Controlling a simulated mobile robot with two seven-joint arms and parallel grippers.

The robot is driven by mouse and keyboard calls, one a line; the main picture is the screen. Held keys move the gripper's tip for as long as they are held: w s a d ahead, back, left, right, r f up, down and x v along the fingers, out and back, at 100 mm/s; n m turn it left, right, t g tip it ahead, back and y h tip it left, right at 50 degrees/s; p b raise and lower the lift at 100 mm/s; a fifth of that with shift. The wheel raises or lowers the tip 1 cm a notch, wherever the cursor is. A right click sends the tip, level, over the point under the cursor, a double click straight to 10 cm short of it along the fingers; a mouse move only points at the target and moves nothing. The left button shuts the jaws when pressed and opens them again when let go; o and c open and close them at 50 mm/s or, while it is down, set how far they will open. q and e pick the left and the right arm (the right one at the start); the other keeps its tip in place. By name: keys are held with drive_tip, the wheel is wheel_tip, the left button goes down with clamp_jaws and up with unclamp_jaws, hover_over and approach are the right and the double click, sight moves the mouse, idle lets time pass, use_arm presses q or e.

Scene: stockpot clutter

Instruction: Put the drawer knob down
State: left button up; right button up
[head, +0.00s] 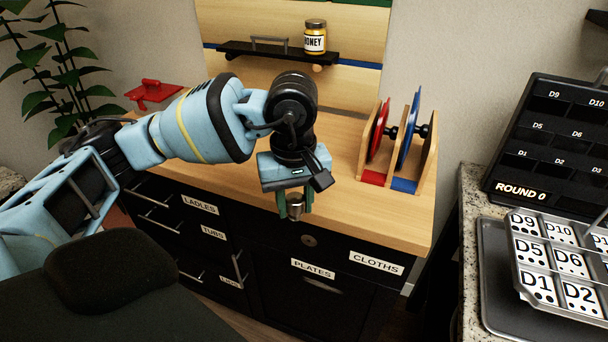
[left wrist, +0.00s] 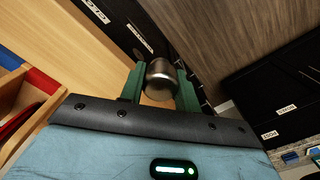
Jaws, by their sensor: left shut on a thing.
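The drawer knob (head: 295,207) is a small silver metal cylinder. My left gripper (head: 293,206) is shut on it and holds it in the air, in front of the counter's front edge in the head view. In the left wrist view the knob (left wrist: 161,80) sits between the two green fingers of the gripper (left wrist: 160,88). A dark round plate with a hole (head: 309,240) shows on the black drawer front, just below and right of the knob. My right gripper is not in view.
The wooden counter (head: 345,212) has bare room around the arm. A rack with red and blue discs (head: 398,145) stands at its right. A red lidded thing (head: 153,92) lies at the back left. A shelf (head: 270,54) bears a honey jar (head: 315,37). A grey tray (head: 497,275) lies far right.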

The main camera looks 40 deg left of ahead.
use_arm(q)
drive_tip(key=w+a, duration=0.2)
drive_tip(key=w, duration=0.2)
drive_tip(key=w+a+f, duration=0.1)
drive_tip(key=w+a, duration=0.2)
drive_tip(key=w, duration=0.1)
drive_tip(key=w+a, duration=0.2)
drive_tip(key=w, duration=0.2)
drive_tip(key=shift+w+a+f+p, duration=0.15)
drive_tip(key=shift+f+p, duration=0.05)
drive_tip(key=shift+p, duration=0.1)
drive_tip(key=shift+w+a, duration=0.15)
drive_tip(key=shift+w, duration=0.05)
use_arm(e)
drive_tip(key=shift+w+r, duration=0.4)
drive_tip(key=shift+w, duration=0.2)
use_arm(q)
drive_tip(key=shift+w+a, duration=0.15)
drive_tip(key=shift+w, duration=0.1)
wheel_tip(320, 180, down, 3)
drive_tip(key=shift+f, duration=0.3)
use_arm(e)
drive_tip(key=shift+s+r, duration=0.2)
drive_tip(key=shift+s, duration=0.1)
